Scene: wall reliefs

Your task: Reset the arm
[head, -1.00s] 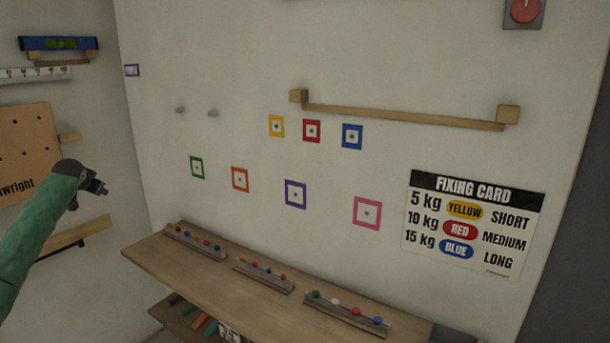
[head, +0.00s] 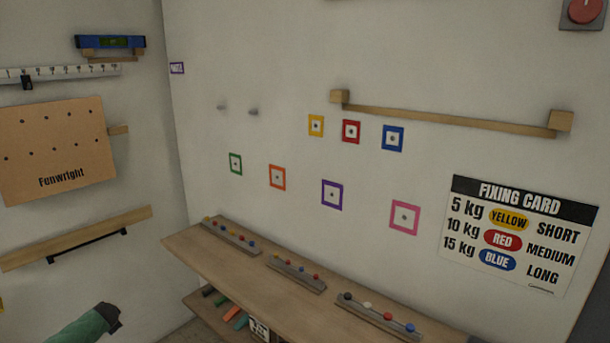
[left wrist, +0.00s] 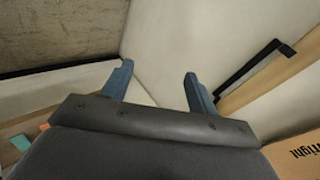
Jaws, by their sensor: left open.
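My left arm (head: 85,328), in a green sleeve with a dark end, shows at the bottom left of the head view. Its fingers are not visible there. In the left wrist view my left gripper (left wrist: 158,85) is open, its two blue-grey fingers apart with nothing between them. Behind the fingers are pale wall and a wooden rail (left wrist: 262,88) with a black bar. My right gripper is in neither view.
A wooden bench (head: 210,262) with several racks of coloured pegs stands along the wall. A pegboard (head: 50,150) and a wooden rail (head: 85,235) are on the left wall. Coloured square markers, a wooden bar (head: 450,120) and a fixing card (head: 520,235) are on the main wall.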

